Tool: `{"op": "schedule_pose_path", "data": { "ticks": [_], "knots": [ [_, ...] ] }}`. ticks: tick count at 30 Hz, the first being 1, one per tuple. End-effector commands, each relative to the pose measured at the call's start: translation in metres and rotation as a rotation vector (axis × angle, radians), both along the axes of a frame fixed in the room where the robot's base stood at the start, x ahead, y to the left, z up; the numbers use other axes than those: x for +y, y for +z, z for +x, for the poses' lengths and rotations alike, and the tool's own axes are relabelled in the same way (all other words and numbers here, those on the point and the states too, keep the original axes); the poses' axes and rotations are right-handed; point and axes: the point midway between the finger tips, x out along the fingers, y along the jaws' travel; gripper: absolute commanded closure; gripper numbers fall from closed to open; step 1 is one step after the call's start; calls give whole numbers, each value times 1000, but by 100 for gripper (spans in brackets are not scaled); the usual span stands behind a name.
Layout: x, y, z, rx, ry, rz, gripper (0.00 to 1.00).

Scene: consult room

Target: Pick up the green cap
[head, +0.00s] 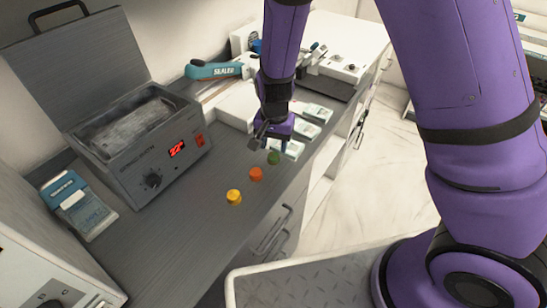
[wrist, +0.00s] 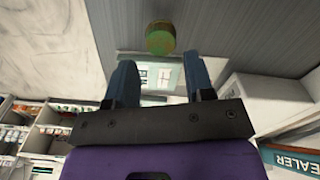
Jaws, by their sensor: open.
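The small green cap (head: 273,158) stands on the grey counter, at the far end of a row with an orange cap (head: 256,174) and a yellow cap (head: 234,197). In the head view my gripper (head: 268,144) is just behind and above the green cap. In the wrist view the green cap (wrist: 160,41) is near the top centre, beyond the fingertips and roughly midway between them. My gripper (wrist: 160,68) is open with nothing between its fingers. I see no contact with the cap.
A grey bath device (head: 140,140) with a raised lid stands on the left. Small white-and-green boxes (head: 317,113) lie close behind my gripper. A teal sealer (head: 213,70) lies farther back. The counter's front edge is near the caps; bare counter lies left of them.

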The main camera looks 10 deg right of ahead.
Motion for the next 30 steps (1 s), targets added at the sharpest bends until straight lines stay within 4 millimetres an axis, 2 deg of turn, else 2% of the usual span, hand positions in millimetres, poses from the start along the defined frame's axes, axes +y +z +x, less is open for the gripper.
{"op": "schedule_pose_path", "data": {
  "ticks": [3, 9, 18, 19, 23, 30],
  "knots": [
    [1, -18, -2, 4, 1, -2, 51],
    [2, -40, -2, 3, 1, -1, 51],
    [2, -44, -1, 0, 0, 0, 51],
    [2, -44, -2, 0, 0, 0, 56],
    [2, -44, -1, 0, 1, 0, 86],
    [2, -44, -2, 0, 1, -1, 88]
  ]
}}
